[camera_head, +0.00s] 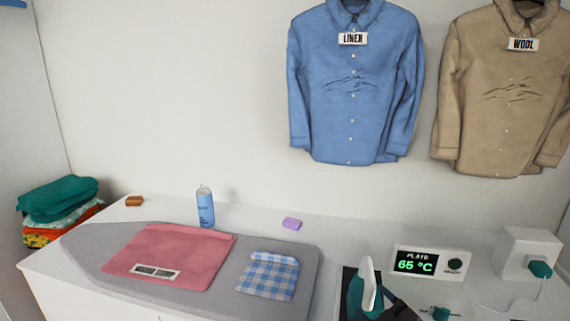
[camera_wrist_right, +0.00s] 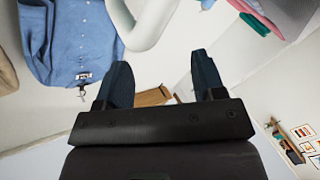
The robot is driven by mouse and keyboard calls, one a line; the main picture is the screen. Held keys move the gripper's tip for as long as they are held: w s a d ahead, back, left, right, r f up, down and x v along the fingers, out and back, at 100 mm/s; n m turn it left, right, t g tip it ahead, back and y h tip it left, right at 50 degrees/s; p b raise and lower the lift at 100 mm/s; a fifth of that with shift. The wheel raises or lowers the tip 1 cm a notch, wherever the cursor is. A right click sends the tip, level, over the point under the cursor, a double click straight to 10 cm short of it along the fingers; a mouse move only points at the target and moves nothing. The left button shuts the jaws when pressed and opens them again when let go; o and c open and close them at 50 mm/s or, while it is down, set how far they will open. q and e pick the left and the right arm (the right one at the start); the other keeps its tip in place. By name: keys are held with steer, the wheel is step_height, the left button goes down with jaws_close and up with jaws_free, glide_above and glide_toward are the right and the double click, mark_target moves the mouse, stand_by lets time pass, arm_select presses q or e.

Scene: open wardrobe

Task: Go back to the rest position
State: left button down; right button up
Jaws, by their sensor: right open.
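My right gripper (camera_wrist_right: 160,72) is open in the right wrist view, its two dark fingers apart with nothing held between them. A thick white curved bar (camera_wrist_right: 150,22) shows close beyond the fingers; I cannot tell whether it touches them. In the head view a dark part of my right gripper (camera_head: 402,310) shows at the bottom edge, right beside the teal and white iron (camera_head: 364,291). The iron stands upright on a dark plate. My left gripper is not in view.
A grey ironing board (camera_head: 85,243) holds a pink cloth (camera_head: 175,252) and a blue checked cloth (camera_head: 268,275). A spray bottle (camera_head: 205,208), a display reading 65 °C (camera_head: 417,263) and a white socket box (camera_head: 518,250) stand behind. A blue shirt (camera_head: 352,110) and tan shirt (camera_head: 508,110) hang above.

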steer(key=s+d+f+m+g+h, duration=0.1)
steer(key=s+d+f+m+h, duration=0.1)
steer(key=s+f, duration=0.4)
steer(key=s+d+f+m+g+h, duration=0.2)
steer(key=s+f+m, duration=0.3)
steer(key=s, duration=0.6)
steer(key=s+d+f+m+g+h, duration=0.2)
steer(key=s+d+f+m, duration=0.1)
steer(key=s+f, duration=0.6)
steer(key=shift+s+d+f+m, duration=0.25)
steer(key=shift+d+m, duration=0.15)
steer(key=shift+d, duration=0.35)
